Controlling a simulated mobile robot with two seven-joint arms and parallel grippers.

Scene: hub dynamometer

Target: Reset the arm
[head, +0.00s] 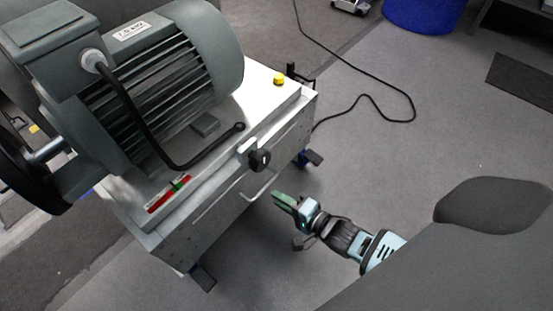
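My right gripper (283,201) has green fingertips and hangs in front of the cart, just right of its front handle, over the floor. It appears to hold nothing, but its finger gap cannot be made out. My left gripper is out of view. A black bent cable or arm (143,125) runs from the grey motor's (165,75) terminal box down to a ringed end on the metal cart top. A black knob (259,160) sits on the cart's front edge.
The metal cart (230,205) stands on casters and has a front handle (262,187). A yellow button (279,78) is at its back right corner. A black cable (375,98) lies on the floor. A blue bin (424,14) stands at the back. Floor right of the cart is mostly clear.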

